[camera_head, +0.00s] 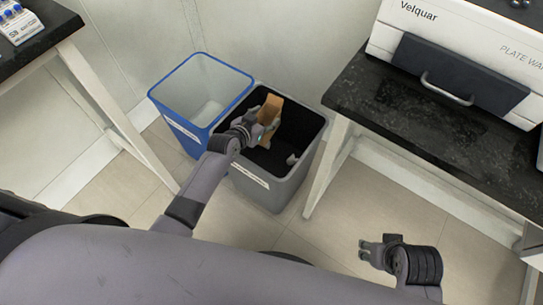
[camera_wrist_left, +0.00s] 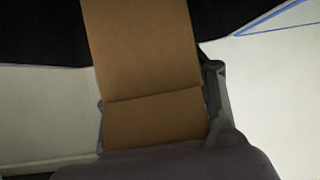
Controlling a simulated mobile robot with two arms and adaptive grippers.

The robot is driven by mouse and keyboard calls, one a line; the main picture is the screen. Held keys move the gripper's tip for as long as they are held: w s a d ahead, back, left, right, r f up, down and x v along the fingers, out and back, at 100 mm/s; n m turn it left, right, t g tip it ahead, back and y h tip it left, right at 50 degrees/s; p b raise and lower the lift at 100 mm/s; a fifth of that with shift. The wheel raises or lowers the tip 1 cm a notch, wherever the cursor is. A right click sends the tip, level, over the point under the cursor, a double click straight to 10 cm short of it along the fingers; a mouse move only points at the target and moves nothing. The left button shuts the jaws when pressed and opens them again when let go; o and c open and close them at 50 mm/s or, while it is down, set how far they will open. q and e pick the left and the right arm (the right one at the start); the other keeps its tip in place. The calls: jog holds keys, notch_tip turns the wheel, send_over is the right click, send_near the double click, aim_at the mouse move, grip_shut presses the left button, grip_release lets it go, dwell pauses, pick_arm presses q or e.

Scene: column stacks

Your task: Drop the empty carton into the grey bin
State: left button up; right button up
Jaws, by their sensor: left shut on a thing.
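The brown carton (camera_head: 269,108) is held by my left gripper (camera_head: 258,129) over the opening of the grey bin (camera_head: 268,192). In the left wrist view the carton (camera_wrist_left: 142,50) fills the middle, between the gripper's fingers (camera_wrist_left: 155,110). The left gripper is shut on it. Whether the carton touches the bin's inside is not clear. The grey bin is dark inside, with a small pale item (camera_head: 292,159) in it. My right gripper (camera_head: 371,250) is at the lower right, over the floor, with its fingers apart and nothing between them.
A blue-rimmed bin (camera_head: 202,92) stands directly left of the grey bin. A dark-topped table (camera_head: 400,115) with a Velquar machine (camera_head: 455,50) is on the right. Another table (camera_head: 40,38) is at the upper left. Floor is clear in front of the bins.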

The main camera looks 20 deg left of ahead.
jog(key=shift+r, duration=0.3)
pick_arm(q)
jog(key=o, duration=1.1)
jog(key=shift+o, duration=0.2)
jog(key=shift+s, duration=0.1)
jog(key=v, duration=1.2)
jog(key=shift+f, duration=0.1)
